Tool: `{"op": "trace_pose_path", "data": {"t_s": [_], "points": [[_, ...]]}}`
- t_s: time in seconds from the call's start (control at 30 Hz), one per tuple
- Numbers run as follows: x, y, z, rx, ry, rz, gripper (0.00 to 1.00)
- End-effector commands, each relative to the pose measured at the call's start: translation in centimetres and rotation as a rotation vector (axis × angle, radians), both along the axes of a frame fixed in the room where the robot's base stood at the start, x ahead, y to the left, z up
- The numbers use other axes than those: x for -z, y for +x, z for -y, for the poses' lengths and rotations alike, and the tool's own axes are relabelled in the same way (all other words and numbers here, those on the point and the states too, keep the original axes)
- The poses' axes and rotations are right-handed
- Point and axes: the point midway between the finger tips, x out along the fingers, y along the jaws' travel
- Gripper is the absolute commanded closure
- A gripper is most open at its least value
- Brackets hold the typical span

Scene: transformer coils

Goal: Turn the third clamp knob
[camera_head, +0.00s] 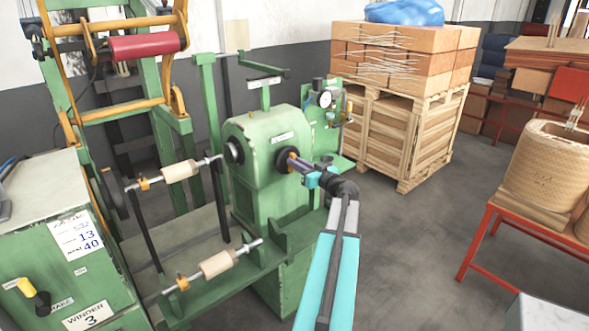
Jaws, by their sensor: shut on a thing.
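The green winding machine head (252,133) stands in the middle of the view. The fingertips are small here and partly merge with the part, so the exact contact is hard to see. Another dark round part (234,152) is on the left face of the head. I cannot tell which knob counts as third.
Two pale rollers on rods (180,171) (216,264) lie left of the head. A green control cabinet (70,235) is at the front left. A wooden crate (411,136) stands behind; a red table (480,240) with a wound coil (545,165) is right. Grey floor lies between.

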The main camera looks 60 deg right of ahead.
Motion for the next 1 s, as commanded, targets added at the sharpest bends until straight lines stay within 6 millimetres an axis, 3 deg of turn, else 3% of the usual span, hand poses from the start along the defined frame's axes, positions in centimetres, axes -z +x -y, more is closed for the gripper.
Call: {"op": "trace_pose_path", "data": {"t_s": [1.0], "points": [[0.39,0.14,0.43,-0.009,0.601,0.202,1.00]]}}
